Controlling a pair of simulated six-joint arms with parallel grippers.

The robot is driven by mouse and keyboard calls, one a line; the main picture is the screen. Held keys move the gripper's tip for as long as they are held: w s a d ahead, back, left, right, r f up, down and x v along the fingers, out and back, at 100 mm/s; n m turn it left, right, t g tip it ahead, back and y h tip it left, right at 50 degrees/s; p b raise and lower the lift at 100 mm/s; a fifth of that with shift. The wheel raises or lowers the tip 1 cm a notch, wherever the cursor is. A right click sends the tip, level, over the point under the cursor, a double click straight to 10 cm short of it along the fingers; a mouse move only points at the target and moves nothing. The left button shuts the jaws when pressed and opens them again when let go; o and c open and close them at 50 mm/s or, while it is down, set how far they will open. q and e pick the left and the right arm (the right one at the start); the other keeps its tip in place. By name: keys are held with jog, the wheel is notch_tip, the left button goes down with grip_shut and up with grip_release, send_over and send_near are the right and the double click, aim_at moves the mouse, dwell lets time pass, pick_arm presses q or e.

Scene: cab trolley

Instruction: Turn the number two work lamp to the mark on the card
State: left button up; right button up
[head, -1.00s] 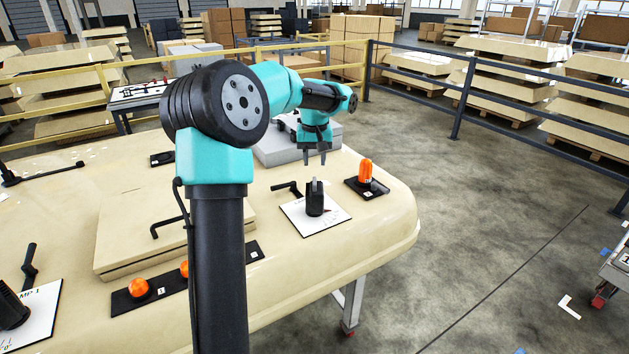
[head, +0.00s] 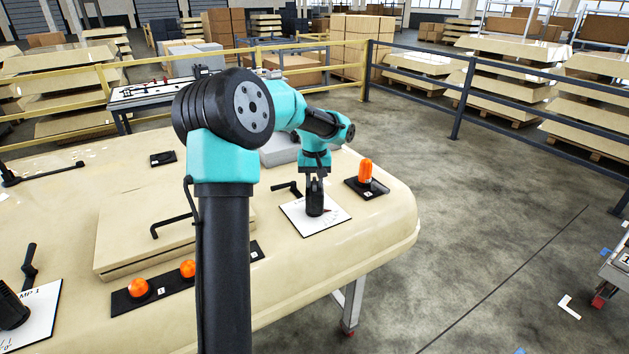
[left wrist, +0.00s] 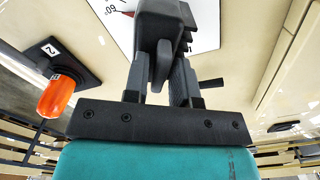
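The number two work lamp (head: 314,207) is a black upright body with a narrow fin on top. It stands on a white card (head: 337,216) with a dial scale and a red mark, near the table's right end. In the left wrist view, part of the card (left wrist: 203,22) shows a "60"; the rest is hidden. My left gripper (head: 315,184) points down over the lamp. In the left wrist view the fingers (left wrist: 160,85) stand on either side of the lamp's fin (left wrist: 160,62), with gaps visible beside it. My right gripper is out of view.
An orange beacon (head: 366,172) on a black plate marked 2 stands right of the card. A black crank handle (head: 287,187) lies behind left. Two orange domes (head: 138,288) sit on a black strip at front. Another lamp card (head: 42,305) is at far left.

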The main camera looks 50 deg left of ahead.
pick_arm(q)
grip_shut()
jog(key=shift+m, duration=1.6)
jog(key=shift+o, duration=1.4)
grip_release()
jog(key=shift+r, duration=0.1)
notch_tip(320, 180, up, 17)
jog(key=shift+r, duration=0.15)
